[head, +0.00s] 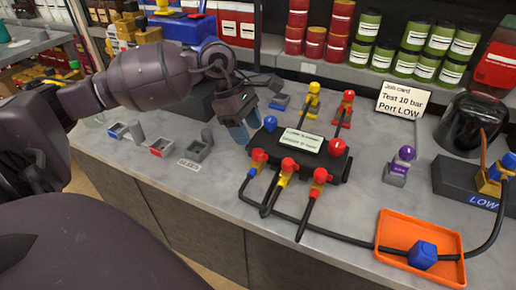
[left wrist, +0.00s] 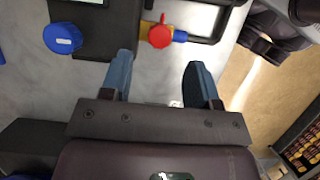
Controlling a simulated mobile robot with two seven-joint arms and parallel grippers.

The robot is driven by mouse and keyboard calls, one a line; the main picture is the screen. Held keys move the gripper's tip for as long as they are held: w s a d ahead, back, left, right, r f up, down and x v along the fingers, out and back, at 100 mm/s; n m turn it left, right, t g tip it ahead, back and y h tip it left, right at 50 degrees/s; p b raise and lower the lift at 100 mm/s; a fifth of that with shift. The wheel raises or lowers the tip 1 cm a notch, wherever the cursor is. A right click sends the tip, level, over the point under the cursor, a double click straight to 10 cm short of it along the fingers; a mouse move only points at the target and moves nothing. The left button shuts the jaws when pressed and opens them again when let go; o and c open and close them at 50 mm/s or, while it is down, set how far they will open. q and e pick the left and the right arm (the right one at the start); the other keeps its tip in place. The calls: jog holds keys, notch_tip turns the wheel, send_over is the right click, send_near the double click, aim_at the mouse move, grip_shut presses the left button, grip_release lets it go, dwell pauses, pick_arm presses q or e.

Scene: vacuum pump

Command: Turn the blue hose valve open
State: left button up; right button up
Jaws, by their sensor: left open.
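The dark valve block (head: 302,142) lies on the grey bench with a label plate on top. Several red-handled valves stand along its near side. The leftmost red valve handle (head: 259,156) sits on the line with the blue hose fitting (head: 251,172). In the left wrist view this red handle (left wrist: 160,36) has a yellow collar and the blue fitting (left wrist: 180,36) beside it. My left gripper (head: 240,132) is just left of the block. Its two blue-grey fingers (left wrist: 159,62) are apart and empty, with the handle beyond their tips. My right gripper is not seen.
A blue knob (head: 270,124) and a red ball knob (head: 337,147) flank the plate. Black hoses cross the front bench. An orange tray (head: 393,222) holds a blue block. Small fittings stand left; a purple-topped piece (head: 399,165) stands right. Jars line the back.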

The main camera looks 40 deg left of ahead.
aim_at(258, 151)
pick_arm(q)
jog(key=x, duration=0.4)
jog(key=shift+d+f, duration=0.1)
jog(key=shift+f, duration=0.1)
jog(key=shift+b+x, duration=0.35)
jog(key=shift+x, duration=0.45)
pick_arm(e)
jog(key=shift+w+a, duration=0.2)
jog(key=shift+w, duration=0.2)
pick_arm(q)
jog(key=shift+c, duration=0.5)
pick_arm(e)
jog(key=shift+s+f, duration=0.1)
pick_arm(q)
jog(key=c, duration=0.8)
jog(key=shift+c, duration=0.2)
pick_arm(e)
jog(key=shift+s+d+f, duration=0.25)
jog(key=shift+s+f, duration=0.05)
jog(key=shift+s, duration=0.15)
